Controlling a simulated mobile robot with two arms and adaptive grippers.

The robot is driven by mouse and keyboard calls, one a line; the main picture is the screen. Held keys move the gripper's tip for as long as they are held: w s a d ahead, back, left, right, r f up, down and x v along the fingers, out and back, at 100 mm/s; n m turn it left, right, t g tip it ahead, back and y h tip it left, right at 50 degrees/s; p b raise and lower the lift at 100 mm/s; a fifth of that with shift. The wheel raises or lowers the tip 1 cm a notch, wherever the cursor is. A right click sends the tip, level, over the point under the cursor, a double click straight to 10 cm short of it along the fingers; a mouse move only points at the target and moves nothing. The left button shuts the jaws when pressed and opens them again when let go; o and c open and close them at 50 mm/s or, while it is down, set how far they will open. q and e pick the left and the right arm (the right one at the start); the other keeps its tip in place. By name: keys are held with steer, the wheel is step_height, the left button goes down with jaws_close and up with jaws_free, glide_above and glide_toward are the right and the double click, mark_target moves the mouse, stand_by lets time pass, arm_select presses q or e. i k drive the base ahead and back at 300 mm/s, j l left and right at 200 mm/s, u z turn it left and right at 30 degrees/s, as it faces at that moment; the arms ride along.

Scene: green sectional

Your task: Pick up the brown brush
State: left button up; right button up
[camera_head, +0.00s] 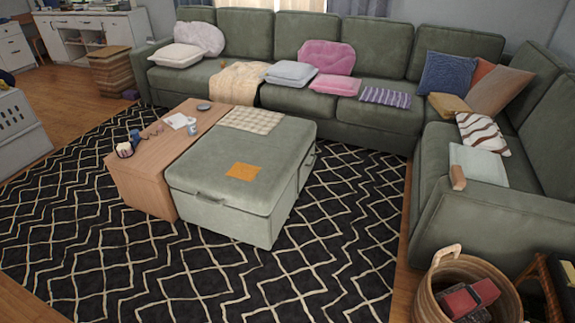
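A small brown upright object (457,177) sits at the near edge of the right section of the green sofa (440,215), beside a pale grey-green cushion or folded cloth (480,163). It may be the brown brush, but it is too small to tell for certain. No other brush can be made out. Neither of my grippers is in view.
A green ottoman (235,195) and a wooden table (140,175) with small items stand mid-room on a black patterned rug (330,240). A wicker basket (437,290) stands at the lower right. The rug between ottoman and right sofa section is clear.

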mark_target(458, 182)
steer(key=z, duration=0.8)
steer(key=i+j+z, duration=0.15)
steer(key=i+z, duration=0.15)
steer(key=z, duration=0.15)
steer(key=i+j+z, duration=0.25)
steer(key=z, duration=0.2)
steer(key=i+j+z, duration=0.2)
steer(key=j+z, duration=0.2)
steer(key=i+j+z, duration=0.15)
steer(key=j+z, duration=0.3)
steer(key=l, duration=0.15)
